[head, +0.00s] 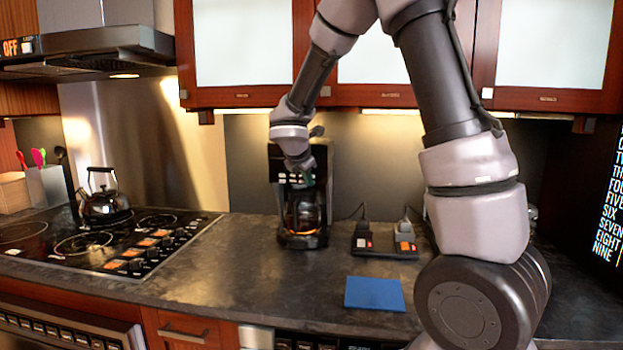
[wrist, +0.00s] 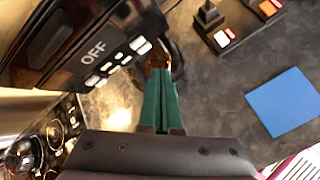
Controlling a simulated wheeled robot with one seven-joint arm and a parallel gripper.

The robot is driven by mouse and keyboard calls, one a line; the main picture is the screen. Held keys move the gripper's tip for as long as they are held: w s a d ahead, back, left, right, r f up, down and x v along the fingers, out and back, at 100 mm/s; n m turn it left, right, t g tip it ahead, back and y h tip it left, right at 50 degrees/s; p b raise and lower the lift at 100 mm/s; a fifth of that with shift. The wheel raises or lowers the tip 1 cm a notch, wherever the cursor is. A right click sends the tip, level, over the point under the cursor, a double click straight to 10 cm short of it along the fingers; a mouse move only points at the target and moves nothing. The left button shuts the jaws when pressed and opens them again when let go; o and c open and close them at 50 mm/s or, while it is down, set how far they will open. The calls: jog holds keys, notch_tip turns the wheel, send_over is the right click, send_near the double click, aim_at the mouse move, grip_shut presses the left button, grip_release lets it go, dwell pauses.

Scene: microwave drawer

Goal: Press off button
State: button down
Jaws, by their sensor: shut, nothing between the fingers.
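My gripper (wrist: 161,74) has green fingers, pressed together and empty. The fingertips are just right of and below the buttons in the wrist view; contact with the panel cannot be told. In the head view my gripper (head: 309,179) is in front of the coffee maker's upper part, partly covering it.
Black switch boxes with red and orange switches (head: 404,247) stand right of the coffee maker. A blue square (head: 375,293) lies on the counter (head: 240,285).

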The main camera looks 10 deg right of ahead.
jog(key=shift+s+a, duration=0.25)
jog(key=shift+s, duration=0.25)
jog(key=shift+s+a, duration=0.2)
jog(key=shift+s, duration=0.3)
jog(key=s+d+r+m+g+y, duration=0.1)
jog(key=s+d+r+m, duration=0.3)
jog(key=s+d+m, duration=0.15)
jog(key=s+d+r+m+g, duration=0.1)
jog(key=s+d+r+m, duration=0.3)
jog(key=s+m, duration=0.3)
jog(key=s+a+r+m+y, duration=0.1)
jog(key=s+r+m+y, duration=0.1)
jog(key=s+m, duration=0.5)
jog(key=s+a+r+m+t+y, duration=0.1)
jog(key=s+a+r+m+y, duration=0.1)
jog(key=s+m, duration=0.5)
jog(key=s+r+y, duration=0.1)
jog(key=s, duration=0.1)
jog(key=shift+s+m, duration=0.3)
jog(key=shift+m, duration=0.05)
